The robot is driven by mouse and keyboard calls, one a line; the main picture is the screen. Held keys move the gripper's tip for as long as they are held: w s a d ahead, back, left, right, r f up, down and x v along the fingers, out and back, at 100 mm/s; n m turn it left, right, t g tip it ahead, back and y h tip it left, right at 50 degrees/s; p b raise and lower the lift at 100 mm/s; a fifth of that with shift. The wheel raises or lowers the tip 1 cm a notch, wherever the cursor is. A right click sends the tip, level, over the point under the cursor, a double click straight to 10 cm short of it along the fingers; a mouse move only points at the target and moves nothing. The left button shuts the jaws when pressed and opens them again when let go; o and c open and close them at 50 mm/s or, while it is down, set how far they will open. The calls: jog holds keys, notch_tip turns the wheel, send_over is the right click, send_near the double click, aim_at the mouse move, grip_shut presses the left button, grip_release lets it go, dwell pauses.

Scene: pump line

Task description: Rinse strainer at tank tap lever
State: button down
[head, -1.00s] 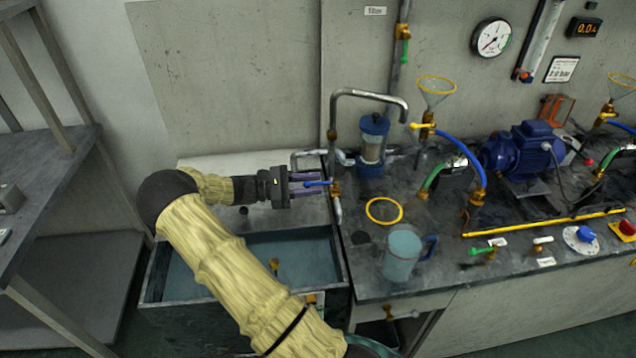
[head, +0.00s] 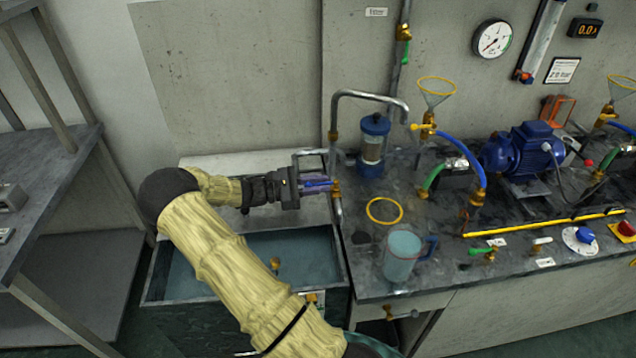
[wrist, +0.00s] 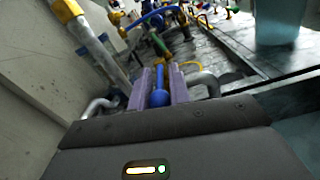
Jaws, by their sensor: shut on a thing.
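The tank tap (head: 336,188) is a brass body on a bent grey pipe at the tank's right back corner, with a blue lever (wrist: 158,97) pointing left. My gripper (head: 318,187) reaches in from the left, and its purple fingers are shut on this lever. In the wrist view the lever's round blue end sits between the fingers. The tap's spout hangs just below the brass body; I see no clear stream of water. No strainer can be made out for certain; a yellow ring (head: 384,221) lies flat on the bench right of the tap.
The water tank (head: 345,272) lies below my arm, with a brass fitting (head: 275,263) in it. A clear jug (head: 402,262) with a blue handle stands near the bench's front edge. A blue-capped filter (head: 373,150) and a tall bent pipe (head: 335,115) stand behind the tap.

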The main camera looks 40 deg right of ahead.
jog(key=shift+s+a+r+n+t+h+p, duration=0.1)
jog(key=shift+s+r+n+t+h+p, duration=0.1)
jog(key=shift+n+t+p, duration=0.2)
jog(key=shift+s+a+r+n+t+h+p, duration=0.1)
jog(key=shift+n+t+h+p, duration=0.15)
jog(key=shift+t+p, duration=0.25)
jog(key=shift+s+f+n+t+h+p, duration=0.1)
jog(key=shift+s+n+t+h+p, duration=0.1)
jog(key=shift+n+t+p, duration=0.35)
jog(key=shift+s+f+n+t+h+p, duration=0.15)
jog(key=shift+n+t+p, duration=0.15)
jog(key=shift+t, duration=0.35)
jog(key=shift+w, duration=0.1)
jog(key=c, duration=1.5)
grip_release()
jog(key=shift+a, duration=0.1)
jog(key=b+v, duration=0.1)
jog(key=v, duration=1.6)
jog(key=shift+a+b, duration=0.2)
jog(key=shift+b, duration=0.2)
